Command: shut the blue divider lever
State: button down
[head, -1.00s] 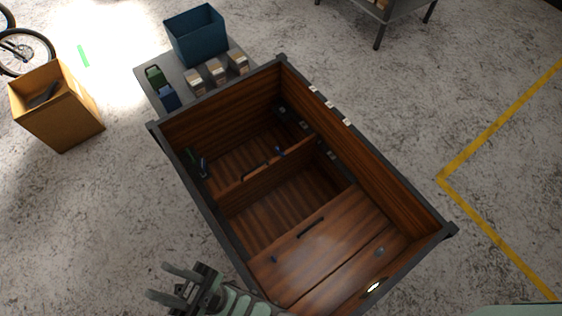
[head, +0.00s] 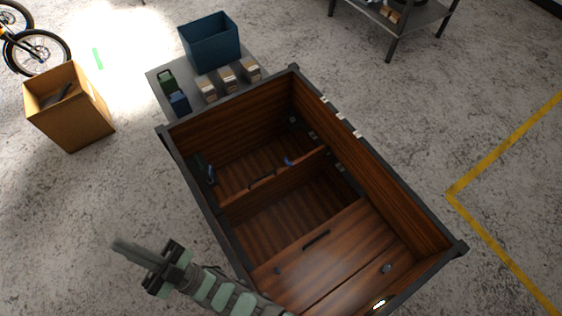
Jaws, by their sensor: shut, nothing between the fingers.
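The open wooden cargo box (head: 445,254) has a wooden divider (head: 240,203) across its middle. A small blue lever (head: 289,162) sits at the divider's top edge, right of a black handle (head: 262,180). Its exact position is too small to tell. Another small blue piece (head: 211,174) shows by the box's left wall, beyond the divider's left end. My gripper (head: 122,246) is shut and empty. It is outside the box, left of its left wall, well apart from both blue pieces, with fingers pointing left.
A wooden lid panel (head: 340,250) covers the box's near end. A grey table (head: 160,88) behind the box holds a blue bin (head: 210,42), small boxes and canisters. A cardboard box (head: 75,115) stands at left. The floor between is clear.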

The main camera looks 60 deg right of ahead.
jog(key=w+d+f+m+g+h+b, duration=0.1)
jog(key=w+d+f+g+h+b, duration=0.3)
jog(key=w+d+f, duration=0.6)
jog(key=w+d+f+g+h+p, duration=0.1)
jog(key=w+d+f+g+h, duration=0.1)
jog(key=w+d+f+g, duration=0.7)
jog(key=d+f+g, duration=0.1)
jog(key=d+f, duration=0.1)
jog(key=d, duration=0.1)
jog(key=w+d+f+m+g+h+b, duration=0.1)
jog(key=d+f, duration=0.2)
jog(key=d, duration=0.1)
jog(key=d+f+m+g+h+b, duration=0.1)
jog(key=d+f+g, duration=0.1)
jog(key=d, duration=0.1)
jog(key=shift+w+d+f, duration=0.2)
jog(key=shift+f, duration=0.05)
jog(key=s+d+f+m+g+h+b, duration=0.25)
jog(key=s+d+g, duration=0.3)
jog(key=d, duration=0.35)
jog(key=s+d+m+g+y+b, duration=0.2)
jog(key=s+g, duration=0.6)
jog(key=s, duration=1)
jog(key=shift+d+f+m+y, duration=0.45)
jog(key=shift+d+y, duration=0.3)
jog(key=shift+d, duration=0.2)
jog(key=shift+s+g, duration=0.1)
jog(key=shift+g, duration=0.15)
